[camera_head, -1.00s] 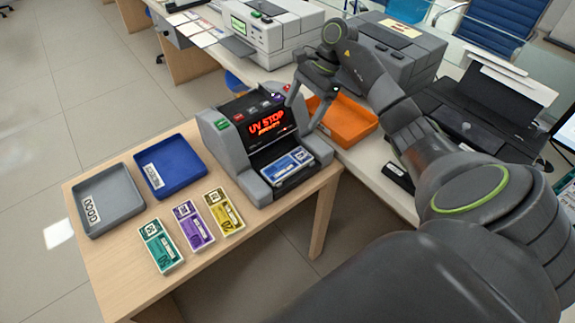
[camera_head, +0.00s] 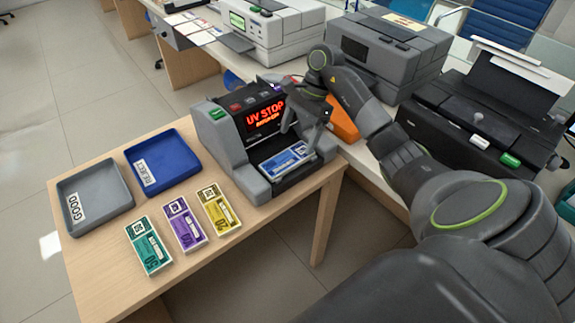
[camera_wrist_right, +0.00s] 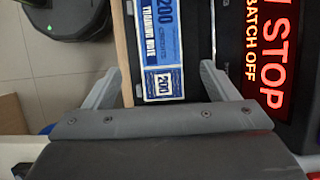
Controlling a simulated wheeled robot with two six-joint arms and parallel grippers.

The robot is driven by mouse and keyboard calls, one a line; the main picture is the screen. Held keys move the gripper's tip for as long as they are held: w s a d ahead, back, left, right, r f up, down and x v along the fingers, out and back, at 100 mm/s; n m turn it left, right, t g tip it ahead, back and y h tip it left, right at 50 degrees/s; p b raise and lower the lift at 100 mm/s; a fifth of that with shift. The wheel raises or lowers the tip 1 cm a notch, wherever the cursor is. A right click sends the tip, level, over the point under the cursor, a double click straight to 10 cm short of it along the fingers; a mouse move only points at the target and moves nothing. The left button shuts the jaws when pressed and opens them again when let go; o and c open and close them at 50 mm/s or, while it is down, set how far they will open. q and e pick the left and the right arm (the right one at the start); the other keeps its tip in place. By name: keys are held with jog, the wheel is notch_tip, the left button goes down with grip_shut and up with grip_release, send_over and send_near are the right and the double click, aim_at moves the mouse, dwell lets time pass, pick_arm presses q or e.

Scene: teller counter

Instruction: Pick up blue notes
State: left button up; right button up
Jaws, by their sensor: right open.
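The blue notes (camera_head: 287,160) lie as a banded bundle in the front tray of the grey counting machine (camera_head: 214,140). In the right wrist view the blue notes (camera_wrist_right: 161,50) show the number 200 and extend up between the fingers. My right gripper (camera_head: 305,146) is over the tray, at the right end of the notes; in the wrist view its two fingers (camera_wrist_right: 158,85) are spread, one on each side of the notes, and hold nothing. The machine's red display (camera_head: 265,114) reads "UV STOP" and "BATCH OFF". My left gripper is not in view.
A grey GOOD tray (camera_head: 112,205) and a blue REJECT tray (camera_head: 178,175) stand empty on the left of the table. Green (camera_head: 148,246), purple (camera_head: 185,224) and yellow (camera_head: 219,209) note bundles lie in front. An orange tray (camera_head: 343,124) is partly hidden behind my right arm.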

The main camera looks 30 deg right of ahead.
aim_at(289, 158)
jog(key=p+x, duration=0.2)
jog(key=x, duration=0.3)
jog(key=shift+a+f, duration=0.15)
jog(key=shift+f, duration=0.05)
jog(key=shift+a+f, duration=0.1)
jog(key=shift+f, duration=0.2)
jog(key=shift+c, duration=0.4)
jog(key=c, duration=1)
